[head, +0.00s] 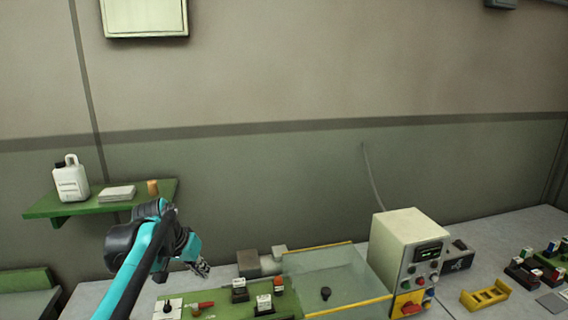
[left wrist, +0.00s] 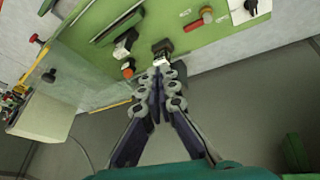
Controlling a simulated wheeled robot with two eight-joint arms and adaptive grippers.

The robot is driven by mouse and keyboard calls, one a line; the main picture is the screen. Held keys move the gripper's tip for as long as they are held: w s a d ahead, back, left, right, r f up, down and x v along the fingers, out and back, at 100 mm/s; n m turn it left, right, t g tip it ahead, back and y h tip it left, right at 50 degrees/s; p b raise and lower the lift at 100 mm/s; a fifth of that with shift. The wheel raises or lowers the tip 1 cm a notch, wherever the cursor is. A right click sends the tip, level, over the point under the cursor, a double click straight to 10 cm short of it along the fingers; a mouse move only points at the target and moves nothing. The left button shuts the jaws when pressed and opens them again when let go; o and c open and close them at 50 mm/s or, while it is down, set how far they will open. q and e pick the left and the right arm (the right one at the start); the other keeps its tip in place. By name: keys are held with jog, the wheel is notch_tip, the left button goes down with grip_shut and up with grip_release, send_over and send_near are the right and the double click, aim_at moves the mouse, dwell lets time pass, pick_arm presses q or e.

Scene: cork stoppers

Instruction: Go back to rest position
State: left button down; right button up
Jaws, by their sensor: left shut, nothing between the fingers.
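My left gripper (head: 202,269) hangs in the air at the lower left of the head view, above the back part of the workbench. In the left wrist view my left gripper (left wrist: 159,68) points at the green panel with its fingers together and nothing between them. A cork stopper (head: 152,187) appears to stand on the green wall shelf (head: 100,201), up and to the left of the gripper. My right gripper is in neither view.
A green control panel (head: 226,310) with switches lies below the gripper. A clear cover (head: 325,278) with yellow edges is right of it, then a cream control box (head: 405,245). A white jug (head: 71,182) stands on the shelf.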

pick_arm(q)
jog(key=s+d+f+t+b, duration=0.1)
jog(key=s+f, duration=0.4)
jog(key=s, duration=0.3)
jog(key=s+d+f+n+t+y+b, duration=0.1)
jog(key=s+f, duration=0.4)
jog(key=s, duration=0.4)
jog(key=s+d+f+y+b, duration=0.1)
jog(key=s+f+b, duration=0.1)
jog(key=s+f, duration=0.4)
jog(key=s, duration=0.3)
jog(key=shift+d+t, duration=0.35)
jog(key=shift+t, duration=0.05)
